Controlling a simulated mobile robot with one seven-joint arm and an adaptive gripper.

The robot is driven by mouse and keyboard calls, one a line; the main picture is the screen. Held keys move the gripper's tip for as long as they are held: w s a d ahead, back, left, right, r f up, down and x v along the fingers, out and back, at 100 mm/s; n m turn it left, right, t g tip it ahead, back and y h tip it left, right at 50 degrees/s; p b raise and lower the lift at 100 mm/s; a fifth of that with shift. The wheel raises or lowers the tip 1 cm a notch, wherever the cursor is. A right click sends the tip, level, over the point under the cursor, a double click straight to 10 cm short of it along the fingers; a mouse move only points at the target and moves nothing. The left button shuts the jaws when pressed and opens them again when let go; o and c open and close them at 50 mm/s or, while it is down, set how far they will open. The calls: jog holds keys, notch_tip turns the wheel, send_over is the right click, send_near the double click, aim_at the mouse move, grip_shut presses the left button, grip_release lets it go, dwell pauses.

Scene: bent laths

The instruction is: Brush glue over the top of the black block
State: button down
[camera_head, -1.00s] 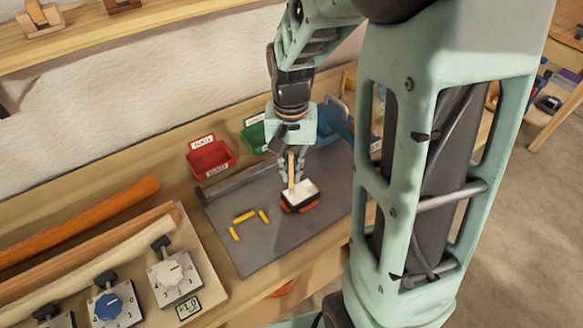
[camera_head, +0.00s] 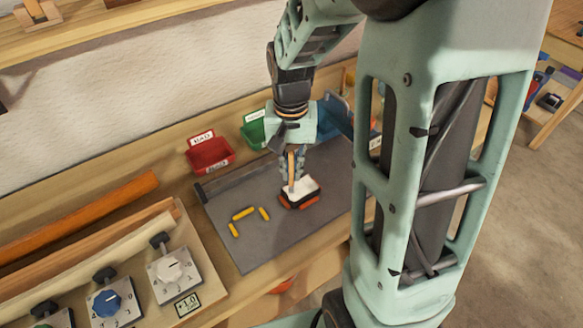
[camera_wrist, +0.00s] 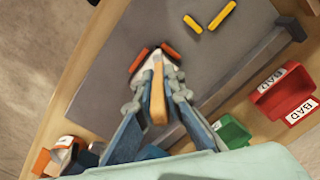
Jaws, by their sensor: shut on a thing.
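The black block (camera_head: 288,203) sits on the grey mat (camera_head: 262,240), with orange-red pieces (camera_head: 310,203) against its sides. Its top (camera_head: 307,186) looks white over most of the visible area. My gripper (camera_head: 292,168) is above the block, shut on a brush with a wooden handle (camera_head: 291,160). The brush points down and its lower end is at the white top; the bristles cannot be made out. In the wrist view, the brush handle (camera_wrist: 158,100) stands between the fingers and hides part of the white top (camera_wrist: 143,68).
Several yellow sticks (camera_head: 244,214) lie on the mat left of the block. A red bin (camera_head: 210,155) and a green bin (camera_head: 254,134) stand behind it. A panel with knobs (camera_head: 173,275) and wooden laths (camera_head: 85,217) are at the left. The mat's front is clear.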

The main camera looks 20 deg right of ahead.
jog(key=shift+f+b, duration=0.55)
jog(key=shift+f, duration=0.2)
jog(key=shift+d, duration=0.1)
jog(key=shift+w+d, duration=1.2)
jog(key=shift+d, duration=2.4)
jog(key=shift+s+a, duration=0.4)
jog(key=shift+a, duration=0.85)
jog(key=shift+s+a, duration=0.4)
jog(key=shift+a, duration=0.8)
jog(key=shift+s+a, duration=0.4)
jog(key=shift+a, duration=0.85)
jog(key=w+d, duration=0.2)
jog(key=d, duration=0.5)
jog(key=shift+w+d, duration=0.2)
jog(key=shift+r, duration=0.15)
jog(key=shift+r+p, duration=2.3)
jog(key=shift+r, duration=0.6)
